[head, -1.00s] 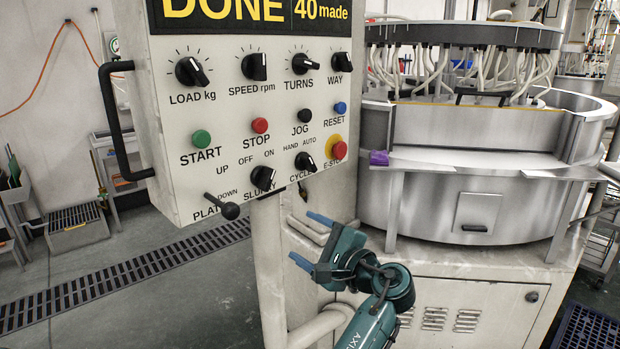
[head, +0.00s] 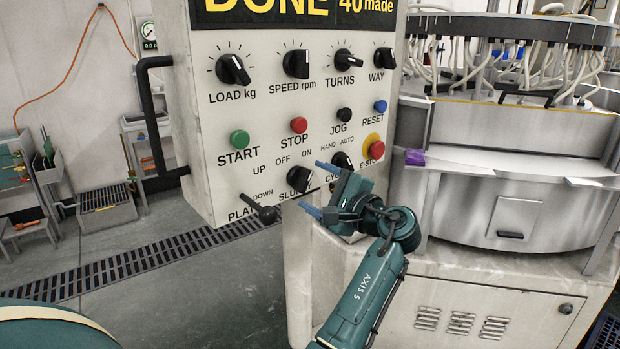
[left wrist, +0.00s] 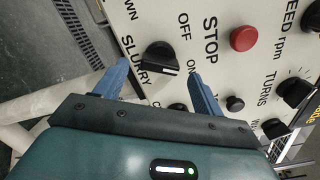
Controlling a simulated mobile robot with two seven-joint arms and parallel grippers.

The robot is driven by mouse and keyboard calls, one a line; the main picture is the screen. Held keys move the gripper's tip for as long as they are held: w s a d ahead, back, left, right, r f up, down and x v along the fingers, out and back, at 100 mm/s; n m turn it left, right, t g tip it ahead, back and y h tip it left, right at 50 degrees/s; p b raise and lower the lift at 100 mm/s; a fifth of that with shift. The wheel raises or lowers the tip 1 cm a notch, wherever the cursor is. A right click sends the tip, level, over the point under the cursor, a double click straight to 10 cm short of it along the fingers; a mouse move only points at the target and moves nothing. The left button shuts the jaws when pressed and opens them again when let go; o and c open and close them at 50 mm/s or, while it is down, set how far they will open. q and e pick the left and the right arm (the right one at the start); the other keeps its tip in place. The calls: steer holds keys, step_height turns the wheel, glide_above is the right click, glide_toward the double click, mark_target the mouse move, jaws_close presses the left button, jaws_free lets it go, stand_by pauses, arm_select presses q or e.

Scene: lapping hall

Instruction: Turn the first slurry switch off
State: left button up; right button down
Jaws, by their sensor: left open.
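The slurry switch (head: 299,179) is a black rotary knob low on the panel, under the OFF and ON marks and partly behind my gripper's fingers in the head view. It shows clearly in the left wrist view (left wrist: 159,57), where its white mark appears to point toward ON. My left gripper (head: 316,188) is open and empty. Its blue fingers point at the panel, and in the left wrist view (left wrist: 158,72) the knob lies between and beyond their tips. I cannot tell whether a finger touches it. My right gripper is not in view.
The control panel (head: 220,185) carries a platen lever (head: 266,214) left of the knob and a cycle knob (head: 342,160) to its right, close to my gripper. A red emergency stop (head: 376,149) is farther right. The lapping machine (head: 480,205) stands at right.

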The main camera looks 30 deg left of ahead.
mark_target(301, 178)
arm_select(q)
steer(key=shift+x, duration=1.3)
steer(key=shift+c, duration=0.3)
steer(key=c, duration=0.9)
